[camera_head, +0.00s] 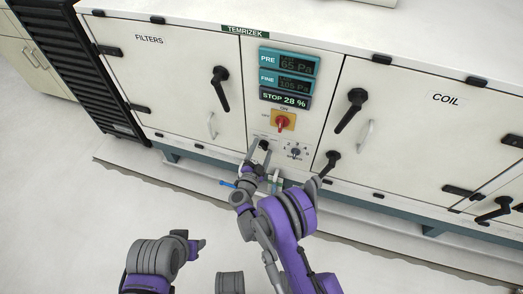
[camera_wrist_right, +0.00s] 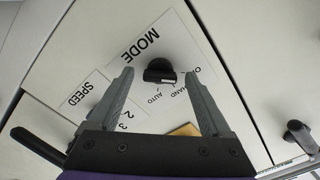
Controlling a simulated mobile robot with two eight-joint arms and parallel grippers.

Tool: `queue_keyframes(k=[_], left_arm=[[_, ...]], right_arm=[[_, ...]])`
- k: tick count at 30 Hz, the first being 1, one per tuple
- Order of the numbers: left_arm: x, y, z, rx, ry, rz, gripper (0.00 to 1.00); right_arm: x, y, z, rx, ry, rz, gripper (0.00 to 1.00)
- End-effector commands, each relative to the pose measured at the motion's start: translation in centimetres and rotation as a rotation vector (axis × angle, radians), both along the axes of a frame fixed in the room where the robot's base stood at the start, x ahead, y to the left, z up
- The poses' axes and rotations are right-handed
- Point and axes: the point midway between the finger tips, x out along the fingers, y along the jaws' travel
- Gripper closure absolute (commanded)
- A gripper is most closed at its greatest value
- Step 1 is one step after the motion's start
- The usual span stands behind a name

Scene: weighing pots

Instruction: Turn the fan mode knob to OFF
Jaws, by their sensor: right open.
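The fan mode knob (camera_wrist_right: 158,71) is a small black knob on a white plate (camera_wrist_right: 180,50) lettered MODE, with HAND and AUTO beside it. In the right wrist view it appears between the tips of my right gripper (camera_wrist_right: 159,76), whose two grey fingers are spread and empty. I cannot tell the remaining gap to the knob or read its exact setting. In the head view my right gripper (camera_head: 261,153) is at the lower control panel and largely covers the mode knob. My left gripper (camera_head: 196,246) is low, away from the cabinet; its jaws are unclear.
A SPEED knob (camera_head: 295,153) is close to the right of my right gripper. Above are a red and yellow switch (camera_head: 283,121) and a STOP 28 % display (camera_head: 285,99). Black door handles (camera_head: 220,88) jut out on both sides. The floor in front is clear.

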Motion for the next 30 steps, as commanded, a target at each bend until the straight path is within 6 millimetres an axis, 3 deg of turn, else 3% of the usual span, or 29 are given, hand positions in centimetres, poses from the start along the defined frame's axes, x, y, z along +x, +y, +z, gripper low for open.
queue_keyframes(k=[7, 15, 21, 30], left_arm=[[-0.1, 0.0, 0.3, 0.0, 0.0, 0.0, 0.5], [-0.2, 0.0, 1.2, 0.0, -0.001, 0.0, 0.5], [-0.3, 0.0, 1.6, 0.0, -0.002, 0.0, 0.5], [-0.3, 0.0, 1.6, 0.0, -0.002, 0.0, 0.5]], right_arm=[[-1.4, 0.6, 0.0, 0.001, 0.0, 0.003, 0.18], [-6.6, 2.3, 0.1, 0.001, 0.0, 0.003, 0.18], [-9.4, 3.1, 0.0, 0.0, 0.0, 0.001, 0.18], [-10.3, 3.3, 0.0, 0.0, 0.0, 0.0, 0.18]])
